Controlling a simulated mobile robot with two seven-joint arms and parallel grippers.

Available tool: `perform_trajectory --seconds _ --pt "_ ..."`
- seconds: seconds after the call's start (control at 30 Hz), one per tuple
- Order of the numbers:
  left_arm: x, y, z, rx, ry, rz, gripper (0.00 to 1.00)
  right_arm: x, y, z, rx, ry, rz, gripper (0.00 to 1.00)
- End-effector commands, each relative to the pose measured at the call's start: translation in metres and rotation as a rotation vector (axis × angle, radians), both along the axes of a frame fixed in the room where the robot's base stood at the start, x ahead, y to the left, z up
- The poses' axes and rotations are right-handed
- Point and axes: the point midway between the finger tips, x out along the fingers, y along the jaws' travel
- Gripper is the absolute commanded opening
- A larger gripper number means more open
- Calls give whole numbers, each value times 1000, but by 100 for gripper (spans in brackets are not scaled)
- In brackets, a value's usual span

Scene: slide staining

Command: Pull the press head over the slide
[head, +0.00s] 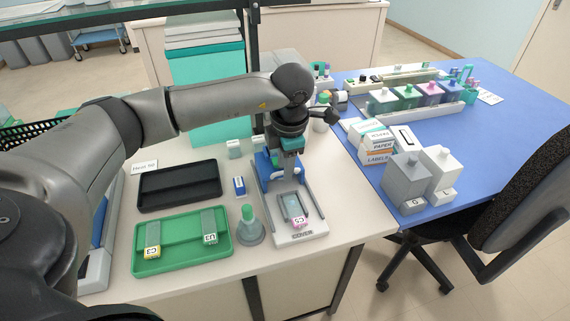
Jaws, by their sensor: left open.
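The cover press has a white base (301,238) marked COVER, with grey rails running from front to back. A glass slide (292,206) with a pink-edged label lies in the front part of this base. The blue press head (264,166) stands at the back of the rails, behind the slide and apart from it. My left gripper (290,154) points down at the press head from above and behind the slide. It is open; its fingers are small in the picture and I cannot tell whether they touch the head. My right gripper is out of view.
A green tray (180,262) with two labelled slides and a black tray (180,207) lie to the left. A grey dropper bottle (249,236) with a green top stands close beside the press. Paper boxes (378,143) and bottles (405,183) stand on the blue table at right.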

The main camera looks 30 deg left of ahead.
Motion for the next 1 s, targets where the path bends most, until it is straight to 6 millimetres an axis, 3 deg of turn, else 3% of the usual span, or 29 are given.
perform_trajectory --seconds 0.17,0.53,1.0 --pt "0 0 0 0 0 0 41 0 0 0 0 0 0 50" --pt "0 0 0 0 0 0 0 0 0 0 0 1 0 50" --pt "0 0 1 0 0 1 0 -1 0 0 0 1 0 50"
